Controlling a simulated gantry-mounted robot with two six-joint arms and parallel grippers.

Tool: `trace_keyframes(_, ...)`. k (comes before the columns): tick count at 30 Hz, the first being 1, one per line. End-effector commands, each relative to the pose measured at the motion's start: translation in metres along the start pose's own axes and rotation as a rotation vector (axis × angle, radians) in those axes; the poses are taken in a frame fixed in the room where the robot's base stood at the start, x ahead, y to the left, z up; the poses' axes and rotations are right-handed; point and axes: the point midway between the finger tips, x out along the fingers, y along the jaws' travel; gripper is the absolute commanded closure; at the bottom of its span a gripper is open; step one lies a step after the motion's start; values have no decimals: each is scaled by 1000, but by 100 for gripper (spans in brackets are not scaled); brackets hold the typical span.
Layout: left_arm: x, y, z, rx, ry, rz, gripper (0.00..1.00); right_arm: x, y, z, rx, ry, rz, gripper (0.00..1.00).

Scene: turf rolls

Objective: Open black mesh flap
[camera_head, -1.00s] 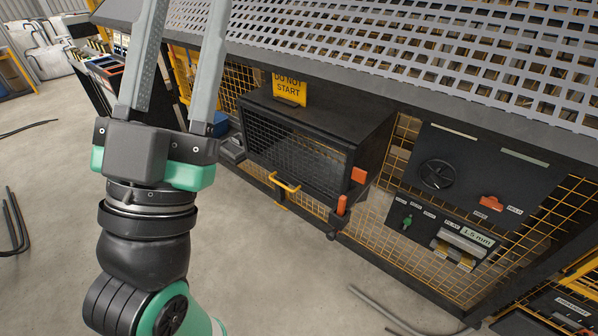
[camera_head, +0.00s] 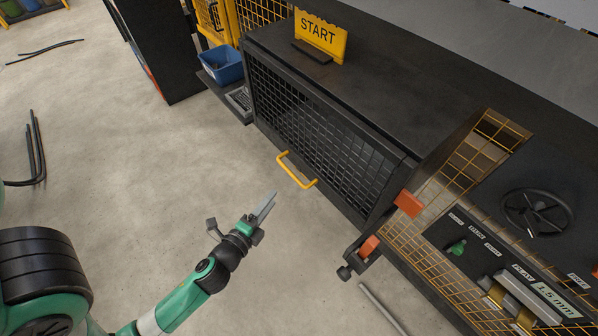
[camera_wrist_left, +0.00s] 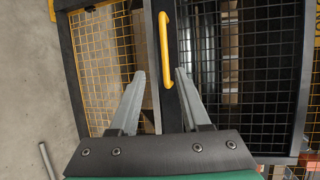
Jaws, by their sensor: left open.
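The black mesh flap (camera_head: 322,137) is closed on the front of a black housing (camera_head: 350,85). Its yellow handle (camera_head: 296,171) is on the lower edge of the flap. In the left wrist view, the handle (camera_wrist_left: 164,45) shows ahead, roughly between my fingers, with the flap's mesh (camera_wrist_left: 238,60) to its right. My left gripper (camera_head: 268,203) is below and left of the handle, pointing toward it. In the wrist view its fingers (camera_wrist_left: 160,76) are apart with nothing held. Contact with the handle does not show. My right gripper is not in view.
Orange parts (camera_head: 408,203) sit at the housing's right corner, beside a yellow grid guard (camera_head: 440,262) and a control panel with a handwheel (camera_head: 537,213). A yellow sign (camera_head: 321,38) stands on top. A blue bin (camera_head: 220,65) is at left.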

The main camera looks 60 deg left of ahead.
Motion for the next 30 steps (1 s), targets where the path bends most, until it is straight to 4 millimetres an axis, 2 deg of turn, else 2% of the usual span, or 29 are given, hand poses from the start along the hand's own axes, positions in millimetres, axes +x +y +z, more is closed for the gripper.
trace_keyframes(5, 8, -4, 0, -6, -2, -6, 53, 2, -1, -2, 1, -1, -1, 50)
trace_keyframes(8, 23, -6, 0, -6, -3, -7, 53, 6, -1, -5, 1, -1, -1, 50)
trace_keyframes(15, 78, -5, 0, -6, -2, -9, 53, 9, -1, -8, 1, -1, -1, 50)
trace_keyframes(21, 110, -4, 0, -6, -1, -8, 53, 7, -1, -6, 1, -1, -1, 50)
trace_keyframes(30, 118, -4, 0, -5, 0, -7, 53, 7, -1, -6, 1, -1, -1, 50)
